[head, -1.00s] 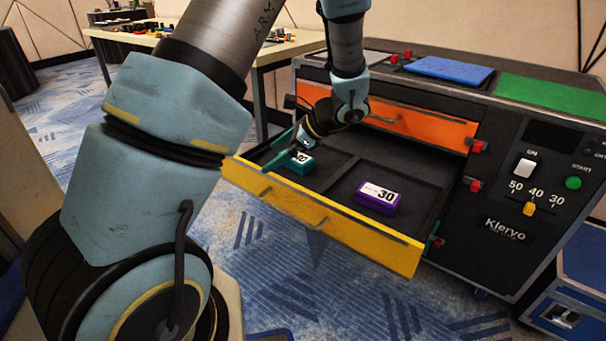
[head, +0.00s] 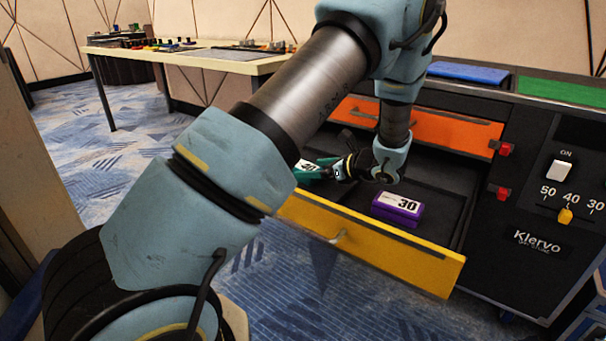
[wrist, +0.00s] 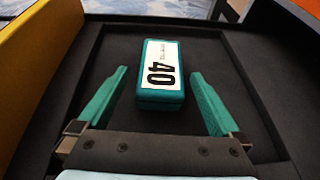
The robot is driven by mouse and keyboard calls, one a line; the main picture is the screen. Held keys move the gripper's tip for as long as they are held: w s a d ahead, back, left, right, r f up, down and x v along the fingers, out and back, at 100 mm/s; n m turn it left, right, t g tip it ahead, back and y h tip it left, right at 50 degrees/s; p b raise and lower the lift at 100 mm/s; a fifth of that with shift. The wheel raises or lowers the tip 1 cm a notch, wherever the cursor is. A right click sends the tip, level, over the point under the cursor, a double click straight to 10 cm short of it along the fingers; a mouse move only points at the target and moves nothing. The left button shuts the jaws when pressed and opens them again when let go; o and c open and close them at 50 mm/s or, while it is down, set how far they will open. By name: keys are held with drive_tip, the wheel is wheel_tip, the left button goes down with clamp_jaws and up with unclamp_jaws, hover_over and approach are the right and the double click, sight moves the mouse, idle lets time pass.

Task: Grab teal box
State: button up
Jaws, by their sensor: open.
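In the head view the teal box (head: 311,164) is partly hidden by my gripper (head: 322,171). In the wrist view my gripper (wrist: 158,72) is open, with one teal finger to the left of the box and one to the right. Gaps show between both fingers and the box. I cannot tell how far the fingertips are above the drawer floor.
A purple box (head: 398,208) marked 30 lies in the drawer's right compartment. An orange-fronted drawer (head: 425,127) sits above, partly open. The yellow front and the compartment walls surround my gripper. A table (head: 190,58) with small items stands behind at left.

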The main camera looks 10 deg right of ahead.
drive_tip(key=b+x, duration=0.1)
drive_tip(key=x, duration=0.4)
drive_tip(key=shift+d+f+b, duration=0.15)
drive_tip(key=shift+f+b, duration=0.1)
drive_tip(key=shift+b, duration=0.1)
drive_tip(key=c, duration=1.5)
drive_tip(key=shift+r, duration=0.1)
